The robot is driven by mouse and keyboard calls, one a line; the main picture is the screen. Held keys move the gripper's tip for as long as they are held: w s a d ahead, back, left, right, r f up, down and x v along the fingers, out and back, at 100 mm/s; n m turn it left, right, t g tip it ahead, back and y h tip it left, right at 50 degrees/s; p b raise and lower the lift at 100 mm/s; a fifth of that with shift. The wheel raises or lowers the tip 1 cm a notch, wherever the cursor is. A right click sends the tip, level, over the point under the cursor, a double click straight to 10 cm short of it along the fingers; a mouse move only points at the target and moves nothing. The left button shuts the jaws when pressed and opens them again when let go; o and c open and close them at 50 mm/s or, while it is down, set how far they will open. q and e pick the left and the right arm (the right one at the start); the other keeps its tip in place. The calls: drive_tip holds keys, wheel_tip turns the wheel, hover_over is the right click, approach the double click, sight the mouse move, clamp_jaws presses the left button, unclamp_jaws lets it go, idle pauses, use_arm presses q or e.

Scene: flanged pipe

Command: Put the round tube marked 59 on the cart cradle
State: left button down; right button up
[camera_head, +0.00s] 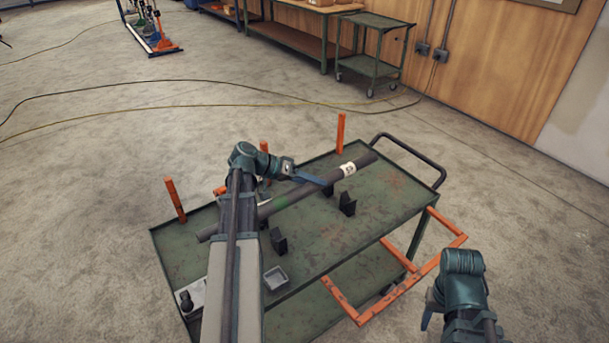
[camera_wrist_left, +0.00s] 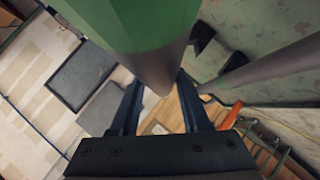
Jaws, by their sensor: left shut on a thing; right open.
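The round tube (camera_head: 316,188) is long and dark grey, with a green band and a white label near its far right end; the label's mark is too small to read surely. It lies slantwise over the green cart (camera_head: 335,240). My left gripper (camera_head: 318,181) is shut on the tube near its middle; in the left wrist view the green band (camera_wrist_left: 130,25) fills the top between the blue fingers. Black cradle blocks (camera_head: 347,204) (camera_head: 278,241) stand on the cart top beside the tube. I cannot tell whether it touches them. My right gripper (camera_head: 428,310) is open, empty, off the cart's right side.
Orange posts (camera_head: 175,200) (camera_head: 340,132) rise at the cart's edges. An orange frame (camera_head: 400,262) juts from its right side. A small grey tray (camera_head: 276,278) sits near the front edge. A bent handle (camera_head: 420,157) is at the far right end. Cables cross the floor behind.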

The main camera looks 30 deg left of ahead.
use_arm(q)
drive_tip(key=shift+w+a+f, duration=0.15)
drive_tip(key=shift+a, duration=0.05)
drive_tip(key=b, duration=0.1)
drive_tip(key=f+h+b, duration=0.1)
drive_tip(key=b, duration=0.1)
drive_tip(key=shift+s+f+m, duration=0.3)
drive_tip(key=shift+s+b, duration=0.1)
drive_tip(key=shift+b, duration=0.2)
drive_tip(key=shift+r, duration=0.15)
wheel_tip(320, 180, down, 10)
drive_tip(key=b, duration=0.9)
drive_tip(key=shift+r, duration=0.15)
drive_tip(key=shift+b, duration=0.3)
drive_tip(key=shift+s, duration=0.15)
drive_tip(key=shift+f+b, duration=0.55)
drive_tip(key=shift+f, duration=0.05)
